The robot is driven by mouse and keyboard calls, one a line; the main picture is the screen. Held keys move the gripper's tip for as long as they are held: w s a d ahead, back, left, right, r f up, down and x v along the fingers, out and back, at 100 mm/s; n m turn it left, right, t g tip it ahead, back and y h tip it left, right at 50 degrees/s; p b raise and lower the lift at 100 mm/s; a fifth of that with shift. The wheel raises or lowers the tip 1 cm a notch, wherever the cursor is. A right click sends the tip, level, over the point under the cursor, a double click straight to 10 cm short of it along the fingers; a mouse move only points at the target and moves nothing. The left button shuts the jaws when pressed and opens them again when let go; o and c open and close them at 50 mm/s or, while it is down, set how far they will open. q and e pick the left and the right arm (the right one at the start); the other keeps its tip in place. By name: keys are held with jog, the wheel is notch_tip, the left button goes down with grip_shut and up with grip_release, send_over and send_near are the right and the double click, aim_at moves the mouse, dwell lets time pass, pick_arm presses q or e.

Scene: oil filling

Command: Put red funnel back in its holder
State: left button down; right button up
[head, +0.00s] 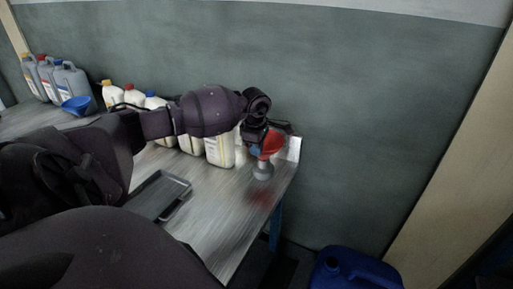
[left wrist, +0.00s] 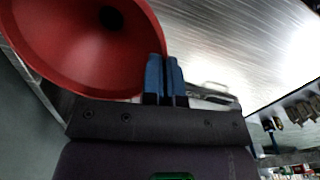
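The red funnel (head: 271,143) is above the far right end of the table, mouth up. In the left wrist view the funnel (left wrist: 85,50) fills the upper left, with a dark hole at its bottom. My left gripper (head: 262,138) is at its rim. Its blue fingers (left wrist: 166,78) are close together and appear shut on the rim. A small grey stand (head: 263,170), apparently the holder, is on the table directly below the funnel. I cannot tell whether the funnel rests in it. My right gripper is not in view.
Several cream bottles (head: 219,149) stand along the wall, left of the funnel. A grey tray (head: 160,195) lies on the table. A blue funnel (head: 77,104) and grey jugs (head: 71,82) stand far left. A blue canister (head: 352,268) is beyond the table's right edge.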

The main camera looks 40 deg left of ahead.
pick_arm(q)
jog(key=c, duration=1.8)
grip_release()
jog(key=o, duration=0.5)
notch_tip(320, 180, up, 11)
jog(key=shift+s, duration=0.25)
jog(key=shift+d+f, duration=0.15)
